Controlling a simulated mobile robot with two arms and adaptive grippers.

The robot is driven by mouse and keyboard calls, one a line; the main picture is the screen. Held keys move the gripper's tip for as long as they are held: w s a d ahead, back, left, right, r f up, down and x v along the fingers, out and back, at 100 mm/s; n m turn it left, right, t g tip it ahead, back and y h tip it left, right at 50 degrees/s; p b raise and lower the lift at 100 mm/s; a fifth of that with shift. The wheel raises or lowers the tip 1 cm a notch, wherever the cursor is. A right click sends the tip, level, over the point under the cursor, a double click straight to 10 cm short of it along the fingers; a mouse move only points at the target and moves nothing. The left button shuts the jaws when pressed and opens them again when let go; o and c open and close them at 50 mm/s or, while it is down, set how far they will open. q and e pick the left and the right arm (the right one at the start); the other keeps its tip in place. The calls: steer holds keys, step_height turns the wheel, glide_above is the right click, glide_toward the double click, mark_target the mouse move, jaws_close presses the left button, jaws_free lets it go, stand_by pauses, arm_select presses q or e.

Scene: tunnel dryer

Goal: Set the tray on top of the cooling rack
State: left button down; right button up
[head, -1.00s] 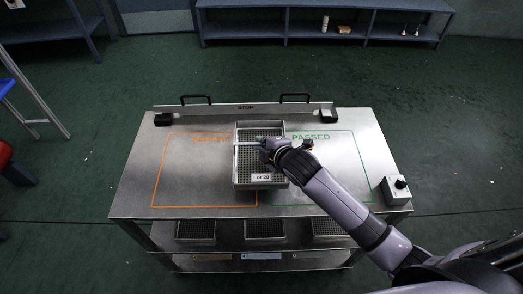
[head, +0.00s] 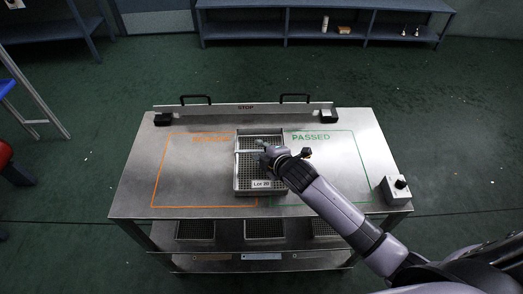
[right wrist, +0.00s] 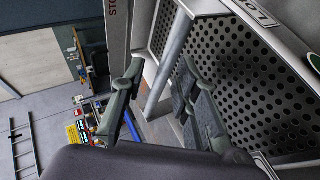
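The tray (head: 237,175) is a grey perforated metal box with a "Lot 20" label on its near side. It is on the steel top (head: 210,190) of the shelved unit, between the orange and green outlines; I cannot tell for sure that this unit is the cooling rack. My right gripper (head: 264,148) is over the tray's far half. In the right wrist view the gripper (right wrist: 155,95) is open, its fingers apart on either side of the tray's metal crossbar (right wrist: 168,65). The perforated wall (right wrist: 240,75) is close to one finger. My left gripper is not in view.
A "STOP" rail (head: 245,107) with two black handles runs along the far edge. A control box (head: 396,189) stands at the right edge. More trays (head: 264,229) sit on the shelf below. The steel top is clear on both sides of the tray.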

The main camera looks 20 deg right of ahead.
steer(key=shift+r, duration=0.1)
steer(key=v, duration=1.2)
